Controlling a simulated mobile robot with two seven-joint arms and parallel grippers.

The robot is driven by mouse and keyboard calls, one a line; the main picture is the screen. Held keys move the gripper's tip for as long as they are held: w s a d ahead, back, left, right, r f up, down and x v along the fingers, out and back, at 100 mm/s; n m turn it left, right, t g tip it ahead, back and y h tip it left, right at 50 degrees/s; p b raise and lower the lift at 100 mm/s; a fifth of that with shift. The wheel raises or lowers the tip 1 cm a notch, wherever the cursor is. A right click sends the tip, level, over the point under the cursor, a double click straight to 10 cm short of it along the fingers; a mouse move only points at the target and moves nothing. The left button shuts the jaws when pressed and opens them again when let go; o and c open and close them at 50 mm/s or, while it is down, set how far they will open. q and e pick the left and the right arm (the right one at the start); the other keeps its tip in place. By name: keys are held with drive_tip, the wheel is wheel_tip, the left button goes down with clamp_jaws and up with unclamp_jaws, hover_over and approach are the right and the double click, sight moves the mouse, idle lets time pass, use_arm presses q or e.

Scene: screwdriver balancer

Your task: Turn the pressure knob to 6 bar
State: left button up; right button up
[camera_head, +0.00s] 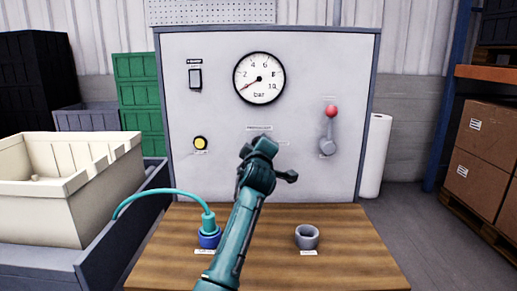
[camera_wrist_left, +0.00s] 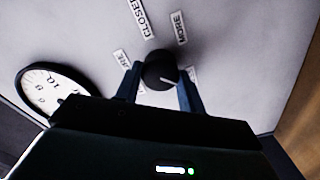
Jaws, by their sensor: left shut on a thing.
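The black pressure knob (camera_wrist_left: 160,68) sits on the panel in the left wrist view, with a pale pointer line on its face. My left gripper (camera_wrist_left: 161,78) has one finger on each side of the knob and is shut on it. In the head view my left gripper (camera_head: 260,148) is in front of the panel and hides the knob. The round pressure gauge (camera_head: 259,78) is above it. Its red needle points to the lower left, near the low end of the scale, below 2. The gauge also shows in the left wrist view (camera_wrist_left: 55,88). My right gripper is not in view.
The grey panel (camera_head: 215,125) carries a black switch (camera_head: 195,78), a yellow button (camera_head: 200,143) and a red-knobbed lever (camera_head: 330,130). On the wooden bench (camera_head: 350,265) are a blue socket with a teal hose (camera_head: 165,191) and a grey ring (camera_head: 307,237). A cream crate (camera_head: 70,215) stands left.

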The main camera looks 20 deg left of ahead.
use_arm(q)
drive_tip(key=shift+c, duration=0.6)
